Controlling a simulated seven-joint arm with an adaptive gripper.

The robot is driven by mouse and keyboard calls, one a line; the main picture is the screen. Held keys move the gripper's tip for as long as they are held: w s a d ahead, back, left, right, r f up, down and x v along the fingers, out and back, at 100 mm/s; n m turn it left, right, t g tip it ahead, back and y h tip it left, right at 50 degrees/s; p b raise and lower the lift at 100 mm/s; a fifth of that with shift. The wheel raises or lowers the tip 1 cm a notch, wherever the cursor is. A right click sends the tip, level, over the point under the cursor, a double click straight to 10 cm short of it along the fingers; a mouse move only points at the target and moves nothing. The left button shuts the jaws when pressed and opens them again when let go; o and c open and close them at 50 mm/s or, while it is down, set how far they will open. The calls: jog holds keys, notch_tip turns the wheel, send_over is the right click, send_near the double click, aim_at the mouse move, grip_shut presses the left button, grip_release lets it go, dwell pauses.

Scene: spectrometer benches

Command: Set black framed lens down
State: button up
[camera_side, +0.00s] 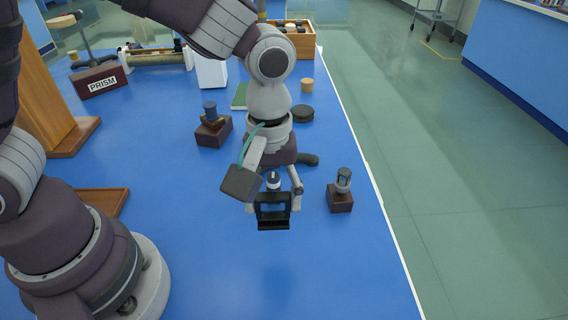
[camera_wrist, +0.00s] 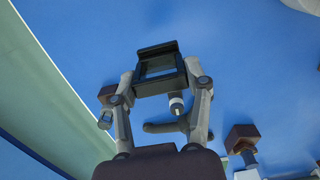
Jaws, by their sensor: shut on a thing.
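The black framed lens (camera_side: 273,223) is a square black frame with a wider foot. In the side view it hangs upright below my gripper (camera_side: 273,199), a little above the blue bench, with a soft shadow under it. In the wrist view the black framed lens (camera_wrist: 158,51) sits between the two fingertips of my gripper (camera_wrist: 168,84). The fingers are shut on the frame from both sides. Part of the frame's sides is hidden by the fingertips.
A wooden block with a grey-topped piece (camera_side: 341,199) stands close to the right. Another dark block with a blue knob (camera_side: 212,133) is behind left. A dark curved piece (camera_side: 307,159) lies behind my gripper. The blue bench (camera_side: 330,270) is clear in front; its right edge is near.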

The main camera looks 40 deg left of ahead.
aim_at(272, 197)
notch_tip(272, 197, down, 8)
jog(key=shift+s+d+r, duration=0.1)
jog(key=shift+s+d, duration=0.05)
jog(key=o, duration=1.2)
jog(key=shift+c, duration=0.2)
notch_tip(272, 197, up, 12)
jog(key=s+a+r+m+t, duration=0.2)
jog(key=a+r+m, duration=0.1)
jog(key=a, duration=0.3)
jog(key=s+a+r+m+t, duration=0.3)
jog(key=a+m, duration=0.3)
jog(key=shift+a+t, duration=0.2)
jog(key=shift+t, duration=0.1)
